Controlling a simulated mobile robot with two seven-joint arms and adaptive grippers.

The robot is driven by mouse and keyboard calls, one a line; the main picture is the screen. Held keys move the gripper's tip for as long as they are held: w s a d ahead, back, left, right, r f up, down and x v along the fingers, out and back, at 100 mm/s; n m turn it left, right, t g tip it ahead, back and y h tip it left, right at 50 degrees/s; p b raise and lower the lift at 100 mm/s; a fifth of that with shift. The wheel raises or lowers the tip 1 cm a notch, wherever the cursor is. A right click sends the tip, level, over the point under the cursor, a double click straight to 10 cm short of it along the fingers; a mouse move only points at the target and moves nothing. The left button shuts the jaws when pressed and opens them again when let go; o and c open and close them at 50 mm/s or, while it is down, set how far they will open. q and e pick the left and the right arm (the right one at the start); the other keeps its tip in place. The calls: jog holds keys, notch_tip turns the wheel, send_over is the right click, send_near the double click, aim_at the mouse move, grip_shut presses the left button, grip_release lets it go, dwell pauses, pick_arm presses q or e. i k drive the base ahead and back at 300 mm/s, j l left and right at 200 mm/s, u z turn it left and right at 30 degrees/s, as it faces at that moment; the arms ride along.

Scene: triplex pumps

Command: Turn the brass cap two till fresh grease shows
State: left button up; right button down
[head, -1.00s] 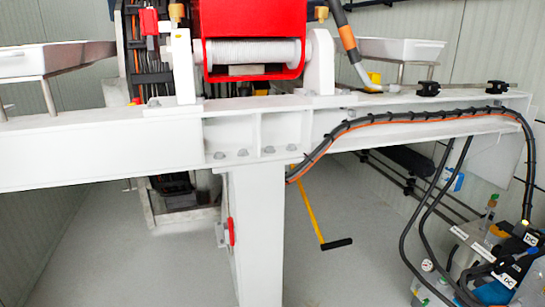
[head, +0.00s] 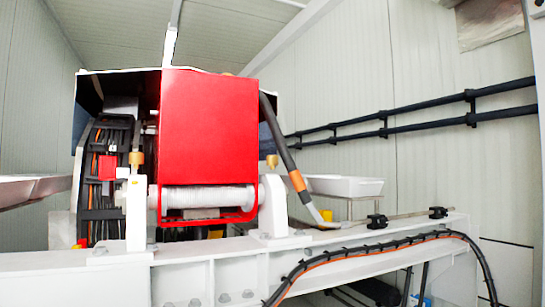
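Two brass caps show in the head view, each on top of a white bearing stand beside the roller. One brass cap (head: 136,160) is on the left stand (head: 136,220). The other brass cap (head: 272,160) is on the right stand (head: 273,207). I cannot tell which of them is cap two, and no marking is legible. No grease is visible on either at this size. Neither of my grippers is in view.
A red housing (head: 208,125) stands over a white roller (head: 210,197) between the stands. A white beam (head: 330,255) runs across below. A white tray (head: 345,186) is at right. A dark hose (head: 280,140) with an orange band slopes beside the right cap.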

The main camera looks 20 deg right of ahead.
aim_at(271, 160)
jog(key=i+l, duration=0.1)
jog(key=l, duration=0.25)
jog(key=i+l, duration=0.1)
jog(key=l, duration=0.2)
jog(key=i+l, duration=0.1)
jog(key=l, duration=0.25)
jog(key=i+l, duration=0.1)
jog(key=l, duration=0.25)
jog(key=k+z, duration=0.05)
